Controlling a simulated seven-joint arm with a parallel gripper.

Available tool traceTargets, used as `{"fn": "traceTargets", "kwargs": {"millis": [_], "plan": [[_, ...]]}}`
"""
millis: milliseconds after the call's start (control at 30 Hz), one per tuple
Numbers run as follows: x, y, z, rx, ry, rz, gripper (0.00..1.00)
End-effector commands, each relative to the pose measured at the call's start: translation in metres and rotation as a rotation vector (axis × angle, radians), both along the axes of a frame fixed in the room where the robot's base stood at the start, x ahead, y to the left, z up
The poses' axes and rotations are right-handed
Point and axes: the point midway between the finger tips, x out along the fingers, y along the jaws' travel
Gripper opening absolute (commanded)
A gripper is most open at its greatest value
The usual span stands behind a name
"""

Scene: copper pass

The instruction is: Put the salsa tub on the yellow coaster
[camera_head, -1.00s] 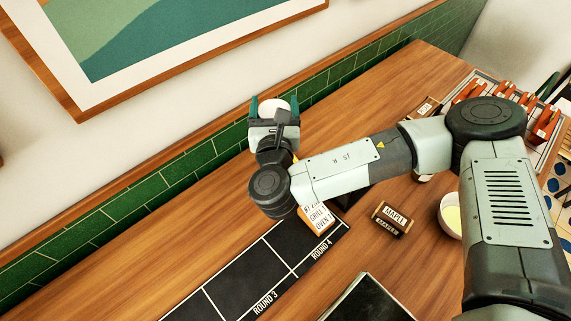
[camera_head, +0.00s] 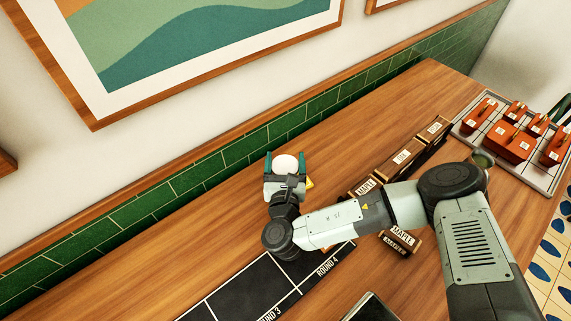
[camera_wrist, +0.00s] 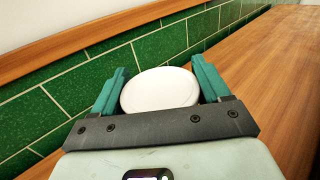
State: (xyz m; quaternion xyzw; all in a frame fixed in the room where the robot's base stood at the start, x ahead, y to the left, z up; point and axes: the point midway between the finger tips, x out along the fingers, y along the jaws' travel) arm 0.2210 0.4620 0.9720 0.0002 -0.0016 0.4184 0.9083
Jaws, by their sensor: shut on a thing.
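My gripper (camera_head: 285,170) is shut on a round white-topped tub (camera_head: 287,163), which I take to be the salsa tub; no label shows. In the wrist view the tub's white top (camera_wrist: 160,90) sits between the teal fingers of my gripper (camera_wrist: 159,76). It is held over the back of the wooden counter, near the green tiles; its height above the wood is unclear. A small yellow patch (camera_head: 310,183) shows just right of my gripper. It may be the yellow coaster, mostly hidden behind my gripper.
A black mat (camera_head: 245,290) marked ROUND 3 and ROUND 4 lies in front. Wooden boxes (camera_head: 400,157), some labelled MAPLE, stand right of my gripper, partly behind my arm. A tray (camera_head: 467,128) with several orange blocks is at far right. Green tile wall (camera_head: 230,160) borders the counter.

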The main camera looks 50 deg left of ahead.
Motion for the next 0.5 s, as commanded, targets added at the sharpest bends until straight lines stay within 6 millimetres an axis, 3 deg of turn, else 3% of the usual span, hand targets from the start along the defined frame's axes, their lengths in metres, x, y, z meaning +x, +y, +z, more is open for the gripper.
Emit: {"fn": "traceTargets", "kwargs": {"millis": [100, 433, 467, 500], "plan": [[-0.0001, 0.0002, -0.0120, 0.002, -0.001, 0.000, 0.37], [0.0000, 0.0000, -0.0148, 0.002, -0.001, 0.000, 0.37], [0.0001, -0.0001, -0.0155, 0.001, -0.001, 0.000, 0.77], [0.0001, 0.0000, -0.0152, 0.001, -0.001, 0.000, 0.84]]}}
